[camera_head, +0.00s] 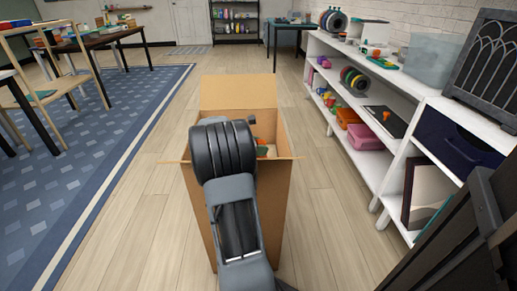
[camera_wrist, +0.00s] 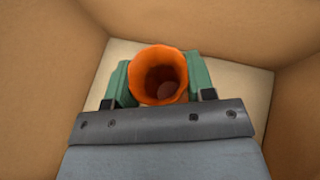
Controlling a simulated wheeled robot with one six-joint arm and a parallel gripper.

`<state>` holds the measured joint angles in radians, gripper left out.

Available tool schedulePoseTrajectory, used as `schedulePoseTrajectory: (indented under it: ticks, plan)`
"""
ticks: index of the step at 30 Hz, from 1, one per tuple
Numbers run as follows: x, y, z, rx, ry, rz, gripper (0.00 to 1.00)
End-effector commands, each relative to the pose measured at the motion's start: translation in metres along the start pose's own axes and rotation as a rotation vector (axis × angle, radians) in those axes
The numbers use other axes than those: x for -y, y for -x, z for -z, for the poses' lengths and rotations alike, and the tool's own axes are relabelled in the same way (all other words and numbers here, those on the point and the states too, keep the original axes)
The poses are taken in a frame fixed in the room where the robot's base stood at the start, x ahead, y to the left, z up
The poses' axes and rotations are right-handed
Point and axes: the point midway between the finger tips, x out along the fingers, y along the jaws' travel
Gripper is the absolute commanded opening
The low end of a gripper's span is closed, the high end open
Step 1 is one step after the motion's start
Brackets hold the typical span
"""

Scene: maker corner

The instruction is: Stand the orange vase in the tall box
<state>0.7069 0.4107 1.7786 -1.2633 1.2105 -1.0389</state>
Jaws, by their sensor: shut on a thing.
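The tall box (camera_head: 289,205) is an open-topped cardboard carton on the wooden floor, its flaps spread outward. My arm reaches down into it from the near side. In the wrist view, my gripper (camera_wrist: 158,80) is inside the box, its green fingers shut on the orange vase (camera_wrist: 173,54) from both sides. The vase's round open mouth faces the camera, and it looks about upright. The box walls (camera_wrist: 45,70) surround it, and the pale box bottom (camera_wrist: 240,85) shows beyond. I cannot tell whether the vase touches the bottom. In the head view my arm mostly hides the vase and gripper.
A white shelf unit (camera_head: 386,183) with spools, bins and small items stands along the right wall. A blue rug (camera_head: 80,165) and wooden tables lie to the left. The floor around the box is clear. A dark panel (camera_head: 455,245) shows at bottom right.

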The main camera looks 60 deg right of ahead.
Motion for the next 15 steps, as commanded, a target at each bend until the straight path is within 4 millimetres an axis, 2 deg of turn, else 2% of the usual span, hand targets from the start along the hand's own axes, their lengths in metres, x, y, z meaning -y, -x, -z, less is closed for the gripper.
schedulePoseTrajectory:
  ticks: [9, 10, 15]
  plan:
    - [-0.0001, -0.0011, 0.0024, 0.0, 0.0, 0.0, 0.14]
    - [-0.0001, -0.0009, 0.0018, 0.0, -0.001, 0.0, 0.52]
    - [-0.0001, -0.0008, 0.0017, 0.0, -0.001, 0.0, 0.69]
